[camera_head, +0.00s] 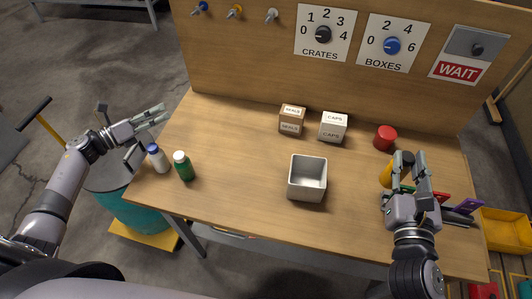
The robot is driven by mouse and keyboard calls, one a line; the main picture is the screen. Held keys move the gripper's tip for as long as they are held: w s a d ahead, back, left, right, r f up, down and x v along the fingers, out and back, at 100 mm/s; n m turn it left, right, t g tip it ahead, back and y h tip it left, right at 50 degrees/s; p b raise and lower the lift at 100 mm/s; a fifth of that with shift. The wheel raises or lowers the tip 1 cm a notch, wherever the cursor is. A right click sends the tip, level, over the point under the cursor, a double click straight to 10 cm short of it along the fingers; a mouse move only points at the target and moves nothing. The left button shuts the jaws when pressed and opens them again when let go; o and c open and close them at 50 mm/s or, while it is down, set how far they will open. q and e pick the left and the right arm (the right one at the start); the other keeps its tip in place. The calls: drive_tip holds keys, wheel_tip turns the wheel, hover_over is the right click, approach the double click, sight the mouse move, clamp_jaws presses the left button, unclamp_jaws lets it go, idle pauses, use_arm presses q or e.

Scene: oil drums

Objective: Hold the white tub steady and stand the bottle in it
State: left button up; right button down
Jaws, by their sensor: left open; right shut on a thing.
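The white tub (307,193) is a square, open-topped container near the middle of the table, and it looks empty. My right gripper (413,166) is at the table's right side, shut on what looks like a yellow bottle (386,174) with a dark cap. The fingers hide part of it, and I cannot tell whether it touches the table. My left gripper (150,134) is open and empty at the table's left edge, well away from the tub. A white bottle (159,162) with a blue cap and a green bottle (185,170) with a white cap stand near it.
A SEALS box (292,121), a CAPS box (333,127) and a red cylinder (385,138) stand along the back. Coloured items (465,206) lie right of my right gripper. An upright panel (250,45) bounds the back. The table around the tub is clear.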

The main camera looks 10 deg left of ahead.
use_arm(q)
drive_tip(key=d+r+m+g+h, duration=0.35)
drive_tip(key=d+m, duration=0.35)
drive_tip(key=d, duration=0.3)
drive_tip(key=d+r+m+g+h, duration=0.35)
drive_tip(key=d+m+g, duration=0.2)
drive_tip(key=d, duration=0.45)
drive_tip(key=m+g+y, duration=0.3)
drive_tip(key=m+g, duration=0.1)
drive_tip(key=m, duration=0.2)
approach(324, 178)
drive_tip(key=shift+n, duration=0.25)
drive_tip(key=x, duration=0.5)
drive_tip(key=shift+w+d+f, duration=0.1)
drive_tip(key=shift+w+f, duration=0.05)
drive_tip(key=shift+w, duration=0.05)
drive_tip(key=shift+c, duration=0.6)
drive_tip(key=c, duration=1.1)
